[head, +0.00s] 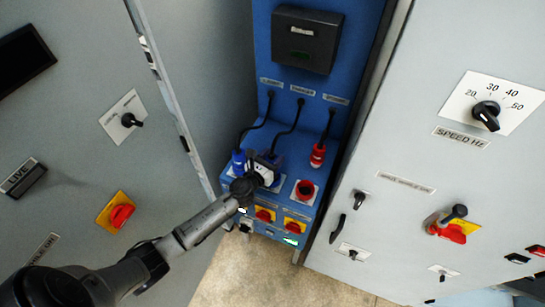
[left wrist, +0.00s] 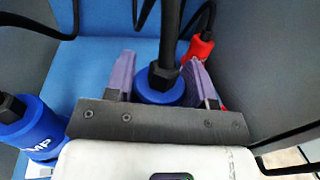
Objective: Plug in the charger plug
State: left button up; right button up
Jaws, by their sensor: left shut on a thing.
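My left gripper (head: 264,168) reaches in from the lower left to the blue stand. In the left wrist view its two purple fingers (left wrist: 160,72) are shut on a blue plug with a black cable, the charger plug (left wrist: 160,88). The plug's cable runs up to the charger label (head: 303,90) on the blue panel. My gripper hides most of this plug in the head view, and its front end and the socket there are hidden, so I cannot tell whether it is seated. My right gripper is not in view.
A blue lamp plug (head: 238,162) stands left of my gripper, also close by in the left wrist view (left wrist: 35,130). Grey cabinets flank the stand (head: 262,125) closely.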

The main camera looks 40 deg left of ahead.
pick_arm(q)
jog(key=shift+f+b, duration=0.5)
jog(key=shift+f, duration=0.05)
jog(key=shift+f+b, duration=1.1)
jog(key=shift+f, duration=0.05)
jog(key=o, duration=1.4)
jog(key=shift+o, duration=0.2)
jog(key=shift+f, duration=0.1)
jog(key=shift+s, duration=0.1)
jog(key=s+d, duration=0.1)
jog(key=s, duration=1.2)
jog(key=shift+s+d, duration=0.15)
jog(key=shift+s, duration=0.1)
jog(key=shift+w, duration=0.1)
